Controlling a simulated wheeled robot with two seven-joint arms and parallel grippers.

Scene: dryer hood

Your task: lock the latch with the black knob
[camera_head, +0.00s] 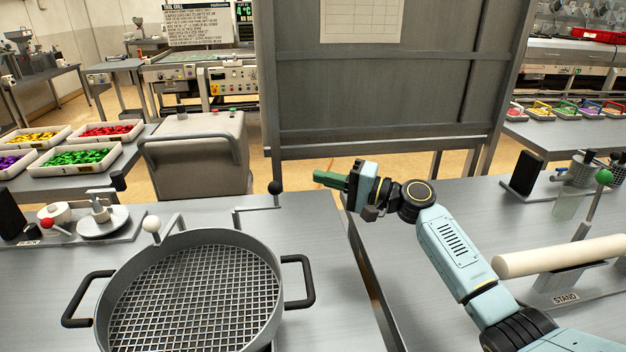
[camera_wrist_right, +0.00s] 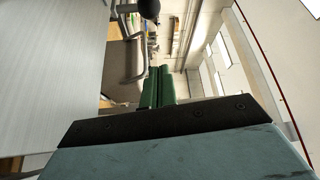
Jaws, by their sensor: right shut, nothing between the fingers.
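The latch's black knob (camera_head: 275,188) is a small ball on a bent metal rod (camera_head: 257,208) at the back of the table, behind the round mesh sieve (camera_head: 195,300). In the right wrist view a dark ball (camera_wrist_right: 148,10), which looks like this knob, is at the top edge, beyond the fingertips. My right gripper (camera_head: 330,180), with green fingers, points left toward the knob and is apart from it, to its right. Its fingers also show in the right wrist view (camera_wrist_right: 158,85), shut with nothing between them. My left gripper is not in view.
The sieve has black side handles (camera_head: 305,282). A white knob (camera_head: 151,224) stands on a rod at its rim. A red-knobbed lever (camera_head: 47,223) is at the left. A roller on a stand (camera_head: 560,256) lies on the right table. A gap separates the two tables.

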